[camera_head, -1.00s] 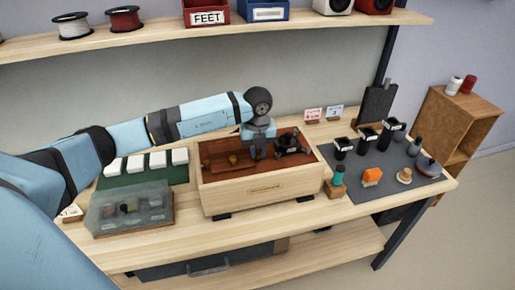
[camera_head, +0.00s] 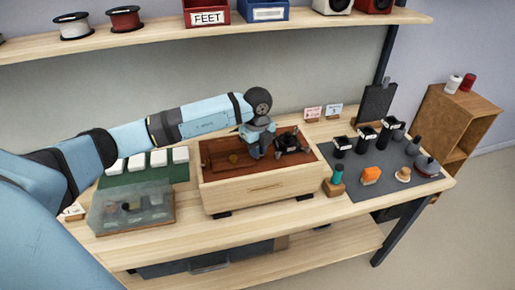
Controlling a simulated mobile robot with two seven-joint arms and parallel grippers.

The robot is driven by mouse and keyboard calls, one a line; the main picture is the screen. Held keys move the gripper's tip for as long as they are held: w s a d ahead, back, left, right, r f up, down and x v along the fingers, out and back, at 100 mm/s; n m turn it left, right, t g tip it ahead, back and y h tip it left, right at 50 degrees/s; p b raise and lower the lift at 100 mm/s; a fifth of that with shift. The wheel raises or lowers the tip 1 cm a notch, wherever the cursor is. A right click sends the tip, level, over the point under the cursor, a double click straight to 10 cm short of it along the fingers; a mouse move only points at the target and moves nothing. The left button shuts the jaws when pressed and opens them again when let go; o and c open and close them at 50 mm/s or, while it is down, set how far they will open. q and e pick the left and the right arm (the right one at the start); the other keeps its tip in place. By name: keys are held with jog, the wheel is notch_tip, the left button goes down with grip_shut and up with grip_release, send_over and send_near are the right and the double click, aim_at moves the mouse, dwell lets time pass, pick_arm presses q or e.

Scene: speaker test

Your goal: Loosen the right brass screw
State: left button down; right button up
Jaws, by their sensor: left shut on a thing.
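An open wooden speaker box (camera_head: 262,190) with a reddish-brown inside stands on the bench. One small brass screw (camera_head: 233,158) shows inside it, left of my gripper. My left gripper (camera_head: 256,153) reaches down into the box and is shut at the place of the right brass screw, which its fingers hide. My right gripper is not in view.
A clear-lidded case (camera_head: 130,208) and white blocks on a green mat (camera_head: 142,178) lie left of the box. A shelf (camera_head: 150,37) runs above.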

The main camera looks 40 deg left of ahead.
pick_arm(q)
jog(key=c, duration=1.1)
grip_release()
jog(key=shift+r, duration=0.5)
notch_tip(320, 180, up, 13)
jog(key=b, duration=0.1)
jog(key=shift+f, duration=0.1)
